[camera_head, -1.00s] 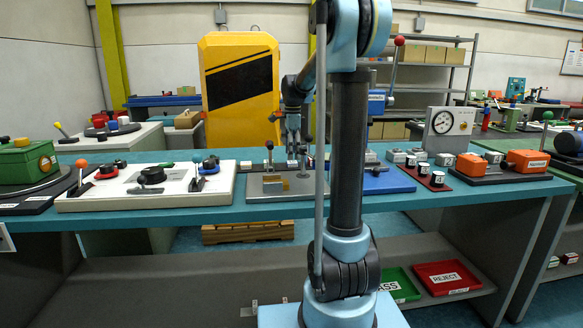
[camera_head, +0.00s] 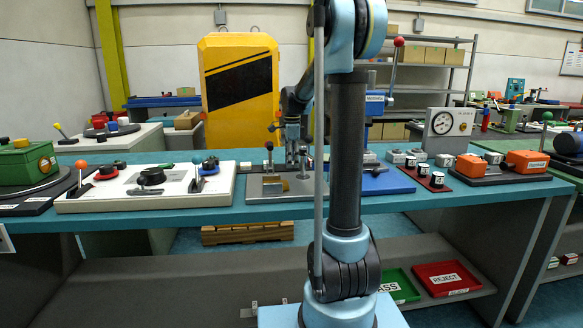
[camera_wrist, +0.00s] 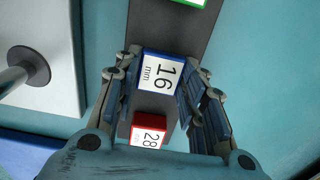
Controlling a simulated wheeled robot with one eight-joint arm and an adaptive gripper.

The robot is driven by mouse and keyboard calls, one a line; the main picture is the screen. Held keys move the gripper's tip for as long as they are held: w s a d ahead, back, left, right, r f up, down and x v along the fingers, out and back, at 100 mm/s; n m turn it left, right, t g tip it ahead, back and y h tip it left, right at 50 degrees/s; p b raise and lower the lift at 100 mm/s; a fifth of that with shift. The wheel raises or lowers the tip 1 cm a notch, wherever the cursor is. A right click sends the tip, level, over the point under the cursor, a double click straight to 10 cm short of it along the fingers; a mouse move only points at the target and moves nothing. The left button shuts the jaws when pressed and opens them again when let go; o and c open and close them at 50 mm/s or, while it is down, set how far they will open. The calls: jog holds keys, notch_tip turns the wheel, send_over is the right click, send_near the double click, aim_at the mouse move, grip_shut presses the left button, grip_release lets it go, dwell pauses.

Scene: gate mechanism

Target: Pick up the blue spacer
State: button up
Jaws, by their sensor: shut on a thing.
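The blue spacer (camera_wrist: 161,74) is a small block with a blue edge and a white top marked "16 mm". It shows in the wrist view between the fingers of my gripper (camera_wrist: 155,79). The gripper is shut on it, one finger on each side. The spacer is over a dark grey strip (camera_wrist: 175,30); I cannot tell whether it still touches the strip. In the head view my gripper (camera_head: 297,160) is low over the workbench, behind the grey plate fixture, and the spacer cannot be made out there.
A red spacer marked 28 (camera_wrist: 147,135) is close below the blue one in the wrist view. A green-edged spacer (camera_wrist: 187,3) is at the top. A pale plate with a grey post (camera_wrist: 28,65) is at left. Teal bench (camera_wrist: 255,60) is clear at right.

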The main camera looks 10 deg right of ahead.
notch_tip(320, 180, up, 24)
notch_tip(320, 180, down, 14)
dwell(1.4)
jog(key=shift+f, duration=0.1)
jog(key=shift+f, duration=4.75)
jog(key=shift+f, duration=0.15)
jog(key=o, duration=1.1)
